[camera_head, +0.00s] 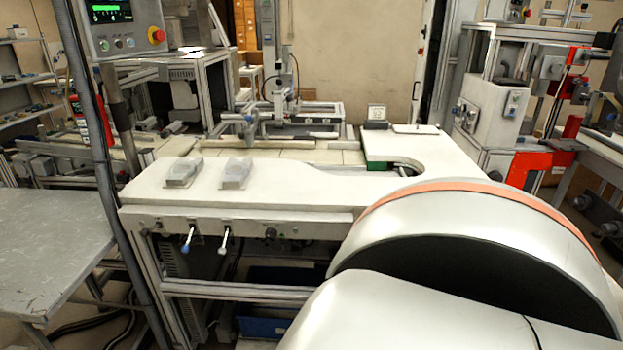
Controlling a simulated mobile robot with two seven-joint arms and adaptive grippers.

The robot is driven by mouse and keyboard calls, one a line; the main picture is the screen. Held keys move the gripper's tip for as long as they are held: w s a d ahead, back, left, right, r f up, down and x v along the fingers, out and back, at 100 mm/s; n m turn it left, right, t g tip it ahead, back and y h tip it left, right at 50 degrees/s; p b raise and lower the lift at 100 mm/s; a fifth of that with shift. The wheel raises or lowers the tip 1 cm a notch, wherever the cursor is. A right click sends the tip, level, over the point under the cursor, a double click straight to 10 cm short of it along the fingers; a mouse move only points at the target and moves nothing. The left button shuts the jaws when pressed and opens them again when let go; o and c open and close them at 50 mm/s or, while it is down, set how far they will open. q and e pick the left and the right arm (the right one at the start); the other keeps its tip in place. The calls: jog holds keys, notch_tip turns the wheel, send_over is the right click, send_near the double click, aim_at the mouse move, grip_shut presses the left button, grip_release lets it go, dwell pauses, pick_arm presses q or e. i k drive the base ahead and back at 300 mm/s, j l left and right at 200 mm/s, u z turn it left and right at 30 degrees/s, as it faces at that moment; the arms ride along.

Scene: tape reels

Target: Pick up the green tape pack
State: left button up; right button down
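No green tape pack can be made out for certain. A small dark green patch (377,166) shows at the inner edge of the white worktable's cut-out; I cannot tell what it is. Two grey-white packs (184,172) lie apart on the left part of the worktable (290,190), the second one (236,173) to the right of the first. Neither looks green. Neither of my grippers is in view. A large white arm link of mine with an orange band fills the lower right and hides the table's right front part.
A grey metal table (45,245) stands at the left, beside a dark upright post (95,150). A machine frame (285,110) stands behind the worktable, and a red and grey machine (520,120) at the right. The worktable's middle front is clear.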

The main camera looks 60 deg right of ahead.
aim_at(182, 174)
jog(key=z, duration=1.65)
